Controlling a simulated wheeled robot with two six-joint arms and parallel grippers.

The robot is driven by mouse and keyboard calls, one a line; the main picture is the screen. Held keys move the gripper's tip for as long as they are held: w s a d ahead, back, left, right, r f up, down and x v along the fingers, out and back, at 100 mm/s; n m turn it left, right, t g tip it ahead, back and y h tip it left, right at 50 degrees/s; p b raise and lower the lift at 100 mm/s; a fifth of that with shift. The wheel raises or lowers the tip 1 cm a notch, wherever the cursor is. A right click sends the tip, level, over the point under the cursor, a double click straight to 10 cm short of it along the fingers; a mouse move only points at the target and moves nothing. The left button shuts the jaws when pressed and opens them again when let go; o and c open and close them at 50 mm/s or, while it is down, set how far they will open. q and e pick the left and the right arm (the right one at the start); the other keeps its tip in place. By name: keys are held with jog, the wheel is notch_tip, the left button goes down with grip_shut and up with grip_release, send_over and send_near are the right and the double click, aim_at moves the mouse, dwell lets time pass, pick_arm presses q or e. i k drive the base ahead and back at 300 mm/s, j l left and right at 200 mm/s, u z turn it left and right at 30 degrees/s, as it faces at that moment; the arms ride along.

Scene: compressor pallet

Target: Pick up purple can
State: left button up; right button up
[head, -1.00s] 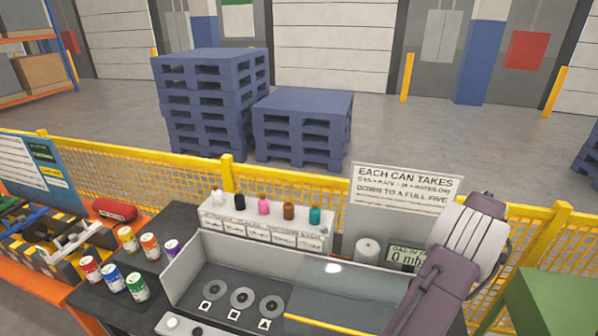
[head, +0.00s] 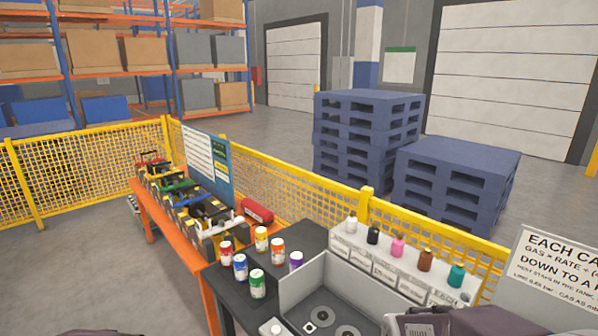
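The purple can (head: 296,261) is a small can with a purple label and white top. It stands upright on the black table (head: 234,293), at the right of a group of cans and just left of the grey open-topped station (head: 290,292). An orange can (head: 278,250) stands close to its left. Parts of my arms show at the bottom edge, but neither gripper's fingers can be seen.
Also grouped there are a yellow can (head: 261,239), a red can (head: 226,253), a blue can (head: 240,267) and a green can (head: 258,284). Several small bottles line a white shelf (head: 385,272). A yellow mesh fence (head: 300,190) runs behind.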

aim_at(297, 260)
jog(key=z, duration=1.9)
jog(key=u, duration=1.85)
jog(key=i+j, duration=0.35)
jog(key=i+j+z, duration=0.1)
jog(key=i+j, duration=0.6)
jog(key=j, duration=0.2)
jog(key=i+j+z, duration=0.1)
jog(key=i+j, duration=0.2)
jog(key=j, duration=0.15)
jog(key=i+j, duration=0.35)
jog(key=j+z, duration=0.05)
jog(key=j, duration=0.05)
